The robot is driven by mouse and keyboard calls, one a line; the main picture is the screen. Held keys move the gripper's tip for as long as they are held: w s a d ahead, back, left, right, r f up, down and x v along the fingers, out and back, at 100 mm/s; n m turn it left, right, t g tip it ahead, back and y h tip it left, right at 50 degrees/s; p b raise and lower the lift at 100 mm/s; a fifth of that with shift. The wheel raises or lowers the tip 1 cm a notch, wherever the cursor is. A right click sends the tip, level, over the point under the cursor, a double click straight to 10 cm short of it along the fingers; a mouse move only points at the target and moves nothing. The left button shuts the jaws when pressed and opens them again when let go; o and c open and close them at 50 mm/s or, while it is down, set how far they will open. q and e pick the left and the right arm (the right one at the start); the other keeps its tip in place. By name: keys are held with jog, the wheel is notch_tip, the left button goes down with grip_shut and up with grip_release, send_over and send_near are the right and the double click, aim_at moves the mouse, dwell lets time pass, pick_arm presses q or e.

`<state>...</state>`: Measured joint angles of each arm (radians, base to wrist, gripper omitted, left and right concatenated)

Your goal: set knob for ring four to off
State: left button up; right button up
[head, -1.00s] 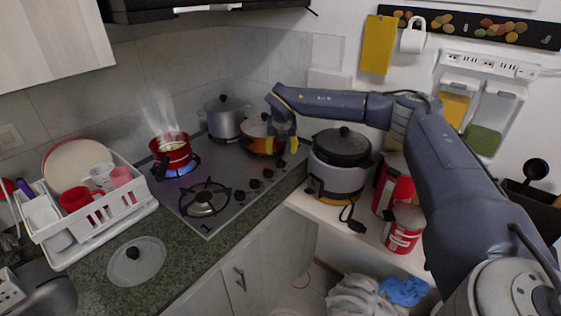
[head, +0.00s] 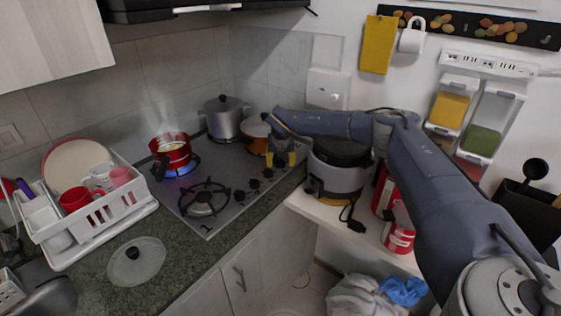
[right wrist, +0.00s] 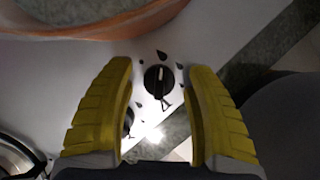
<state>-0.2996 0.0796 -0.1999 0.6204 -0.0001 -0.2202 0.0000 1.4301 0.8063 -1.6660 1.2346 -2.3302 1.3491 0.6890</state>
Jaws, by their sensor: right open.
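The stove (head: 225,165) is a grey hob with a row of black knobs along its right edge; several show in the head view, one of them here (head: 253,184). In the right wrist view one black knob (right wrist: 158,80) with a pale pointer line lies between my fingers, and a second knob (right wrist: 128,122) is partly hidden by the left finger. My right gripper (head: 281,163) is open over the far end of the knob row; its yellow fingers also show in the right wrist view (right wrist: 160,85), apart from each other. A blue flame (head: 181,172) burns under the red pot (head: 172,153).
An orange pan (head: 255,127) stands close beside my right gripper, and a steel pot (head: 224,118) behind it. A rice cooker (head: 335,178) stands just right of the stove. The front burner (head: 204,203) is bare. A glass lid (head: 136,260) lies on the counter.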

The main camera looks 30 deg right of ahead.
grip_shut()
dwell(0.3)
dwell(0.3)
jog(key=n+y, duration=0.1)
jog(key=n, duration=0.3)
jog(key=shift+n+t+y, duration=0.3)
jog(key=shift+n+y, duration=0.1)
jog(key=n+y, duration=0.1)
jog(key=n, duration=0.3)
jog(key=shift+n+y, duration=0.4)
jog(key=shift+r+n, duration=0.1)
jog(key=shift+n, duration=0.2)
grip_release()
